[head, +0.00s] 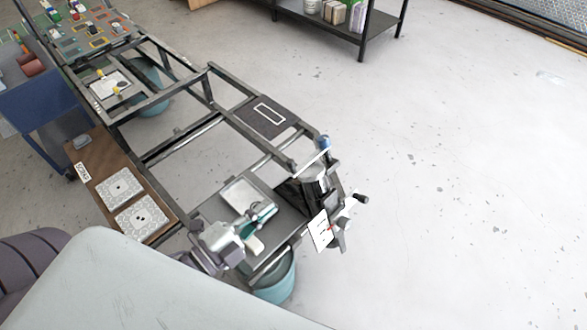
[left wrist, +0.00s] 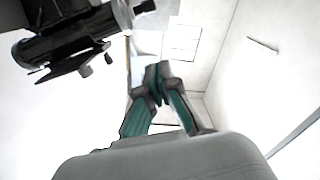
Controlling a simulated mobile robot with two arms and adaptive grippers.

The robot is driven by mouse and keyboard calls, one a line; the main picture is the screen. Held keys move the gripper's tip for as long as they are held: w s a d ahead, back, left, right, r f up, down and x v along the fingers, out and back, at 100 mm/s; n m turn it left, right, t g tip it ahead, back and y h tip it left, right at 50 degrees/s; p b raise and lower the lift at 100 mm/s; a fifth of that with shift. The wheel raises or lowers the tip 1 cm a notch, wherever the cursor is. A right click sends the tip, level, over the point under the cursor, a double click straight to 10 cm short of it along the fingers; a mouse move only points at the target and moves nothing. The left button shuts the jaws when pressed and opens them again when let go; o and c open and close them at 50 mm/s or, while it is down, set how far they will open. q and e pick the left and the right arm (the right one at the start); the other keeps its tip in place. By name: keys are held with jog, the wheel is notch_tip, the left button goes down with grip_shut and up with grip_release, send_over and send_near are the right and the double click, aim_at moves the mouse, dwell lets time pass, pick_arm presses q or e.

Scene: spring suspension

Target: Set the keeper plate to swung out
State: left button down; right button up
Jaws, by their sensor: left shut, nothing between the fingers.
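A dark spring suspension assembly (head: 314,186) stands at the near right corner of the black frame. A white card with dark marks (head: 320,230) and a black knob (head: 362,198) are at its right side. I cannot clearly tell which part is the keeper plate. The assembly also shows as a black body with knobs (left wrist: 72,42) at upper left in the left wrist view. My left gripper (head: 268,211) has teal fingers, shut and empty, left of the assembly and apart from it. Its fingertips (left wrist: 158,68) meet in the left wrist view. My right gripper is not in view.
A teal bucket (head: 277,281) stands below the frame. A brown board with patterned tiles (head: 105,160) lies along the left side. A black shelf (head: 362,40) stands at the back. The floor at right is clear.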

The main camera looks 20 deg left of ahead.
pick_arm(q)
jog(key=w+f+p, duration=0.1)
jog(key=w+p, duration=0.3)
jog(key=w, duration=0.7)
jog(key=shift+w+d+f+p, duration=0.15)
jog(key=shift+d+f+p, duration=0.1)
jog(key=shift+d+p, duration=0.15)
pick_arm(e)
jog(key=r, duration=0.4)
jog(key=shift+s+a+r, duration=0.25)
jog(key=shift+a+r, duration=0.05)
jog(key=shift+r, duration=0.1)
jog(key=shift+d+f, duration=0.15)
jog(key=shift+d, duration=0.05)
